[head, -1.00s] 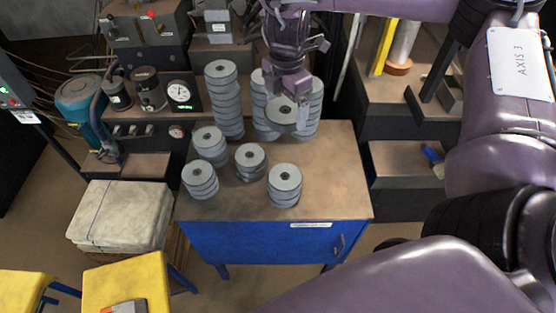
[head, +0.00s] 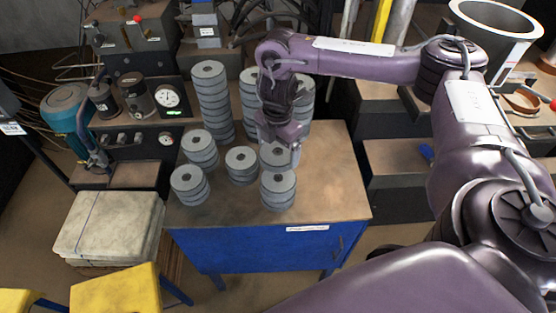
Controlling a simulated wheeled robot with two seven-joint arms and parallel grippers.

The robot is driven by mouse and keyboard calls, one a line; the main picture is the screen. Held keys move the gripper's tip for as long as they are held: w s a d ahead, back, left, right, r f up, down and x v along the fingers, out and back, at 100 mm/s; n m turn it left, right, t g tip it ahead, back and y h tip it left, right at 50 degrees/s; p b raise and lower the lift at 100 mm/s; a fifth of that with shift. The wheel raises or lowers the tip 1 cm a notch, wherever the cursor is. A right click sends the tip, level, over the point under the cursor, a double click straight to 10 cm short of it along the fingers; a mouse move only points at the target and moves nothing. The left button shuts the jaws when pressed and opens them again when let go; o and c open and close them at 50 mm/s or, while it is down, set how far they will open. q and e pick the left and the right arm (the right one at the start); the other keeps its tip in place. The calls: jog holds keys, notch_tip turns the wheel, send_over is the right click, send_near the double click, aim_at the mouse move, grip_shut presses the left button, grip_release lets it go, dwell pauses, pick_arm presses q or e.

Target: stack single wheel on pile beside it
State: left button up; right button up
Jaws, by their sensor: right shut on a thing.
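My right gripper (head: 280,144) is shut on a grey flap disc (head: 275,157) with a dark centre hole. It holds the disc over the cabinet top, right behind the front right pile (head: 278,192) in the picture. The disc's lower edge meets the outline of that pile's top, and I cannot tell whether they touch. A short pile (head: 241,166) stands just left of the held disc. Two more short piles stand further left, one in front (head: 190,187) and one behind (head: 200,150). My left gripper is not in view.
A tall disc pile (head: 212,103) stands at the back left of the blue cabinet (head: 270,250). More tall piles (head: 304,100) stand behind my right gripper, partly hidden by it. The cabinet top's right side is clear. A dial gauge (head: 168,96) stands behind at left.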

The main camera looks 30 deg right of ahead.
aim_at(278, 151)
jog(key=shift+f, duration=0.5)
notch_tip(278, 151, down, 3)
jog(key=shift+r, duration=0.1)
jog(key=shift+f, duration=0.25)
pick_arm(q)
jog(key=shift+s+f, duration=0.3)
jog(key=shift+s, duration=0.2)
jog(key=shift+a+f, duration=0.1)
pick_arm(e)
jog(key=shift+f, duration=0.15)
jog(key=o, duration=1.1)
pick_arm(q)
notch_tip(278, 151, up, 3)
jog(key=shift+p, duration=1.25)
pick_arm(e)
notch_tip(278, 151, up, 12)
jog(key=shift+r, duration=0.2)
